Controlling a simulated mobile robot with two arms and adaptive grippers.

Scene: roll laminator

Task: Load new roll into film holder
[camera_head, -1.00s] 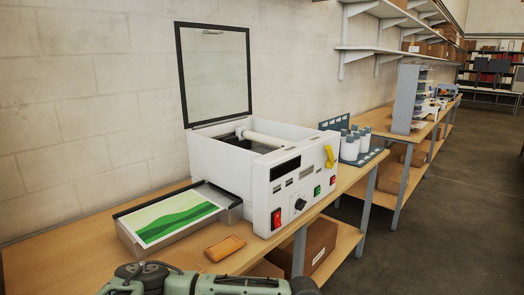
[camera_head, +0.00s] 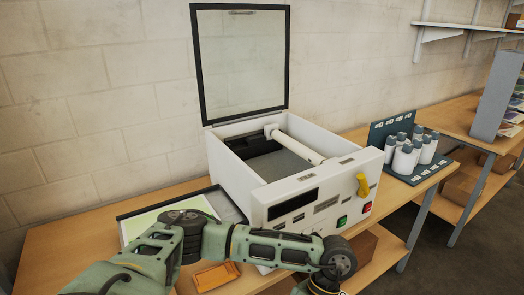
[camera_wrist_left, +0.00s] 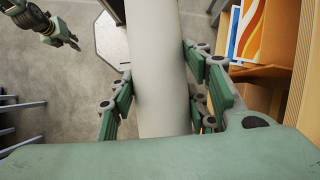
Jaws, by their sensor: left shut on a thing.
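The white laminator (camera_head: 225,172) stands on the wooden table with its framed clear lid (camera_head: 240,65) raised. A white roll (camera_head: 295,147) lies across the right side of its open bay. In the left wrist view, my left gripper (camera_wrist_left: 163,118) is shut around a pale, smooth cylindrical roll (camera_wrist_left: 158,60); its ends are not clearly visible. In the head view, my left arm crosses in front of the laminator, and its gripper is mostly below the frame. My right gripper (camera_wrist_left: 68,40) shows small at the left wrist view's top left; its finger opening is unclear.
A blue rack (camera_head: 400,172) with several white grey-capped bottles stands right of the laminator. A tray (camera_head: 130,215) with a green print sits to its left, partly behind my arm. An orange object (camera_head: 215,275) lies at the table front. A yellow handle (camera_head: 363,186) is on the laminator's front.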

